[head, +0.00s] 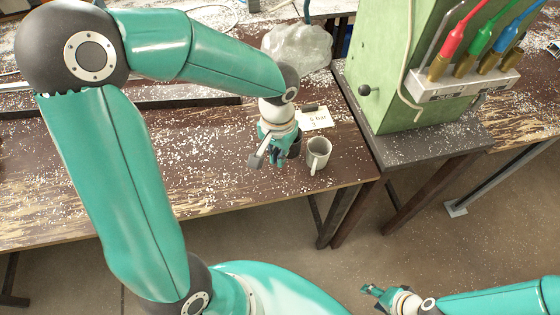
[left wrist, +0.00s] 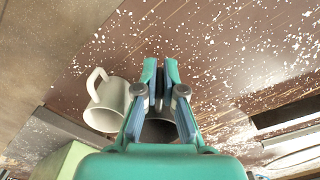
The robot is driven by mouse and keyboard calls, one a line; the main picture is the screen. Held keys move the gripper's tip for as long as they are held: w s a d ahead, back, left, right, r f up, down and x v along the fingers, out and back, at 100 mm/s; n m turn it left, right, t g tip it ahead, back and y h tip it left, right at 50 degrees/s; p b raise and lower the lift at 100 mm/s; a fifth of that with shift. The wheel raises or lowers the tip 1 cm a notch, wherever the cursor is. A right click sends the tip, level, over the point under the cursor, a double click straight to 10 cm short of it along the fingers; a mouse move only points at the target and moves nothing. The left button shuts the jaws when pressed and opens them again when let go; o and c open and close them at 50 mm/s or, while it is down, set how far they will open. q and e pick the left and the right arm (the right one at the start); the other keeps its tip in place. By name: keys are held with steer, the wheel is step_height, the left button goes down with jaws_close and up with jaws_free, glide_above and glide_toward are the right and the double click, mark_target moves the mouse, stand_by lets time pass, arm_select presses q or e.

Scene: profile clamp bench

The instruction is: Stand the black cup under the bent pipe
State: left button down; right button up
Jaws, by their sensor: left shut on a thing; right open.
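The black cup (head: 295,146) is at my left gripper (head: 277,160), over the wooden bench near its front edge. The gripper's fingers hide part of it, and it also shows as a dark shape between the fingers in the left wrist view (left wrist: 158,131). My left gripper (left wrist: 160,72) is shut on the cup; whether the cup touches the bench I cannot tell. A pale bent pipe (head: 403,88) runs down the side of the green machine, to the right of the cup. My right gripper (head: 373,290) is open and empty, low in front of the bench.
A pale mug (head: 318,152) stands just right of the black cup and also shows in the left wrist view (left wrist: 106,104). A card (head: 316,119) stands behind it. The green machine (head: 385,35) stands on a dark table. The bench's left part has free room among chips.

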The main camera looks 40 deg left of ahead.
arm_select(q)
steer(key=shift+f, duration=1.35)
steer(key=c, duration=1.3)
jaws_free()
steer(key=shift+f, duration=0.1)
step_height(320, 180, up, 12)
steer(key=shift+r, duration=0.15)
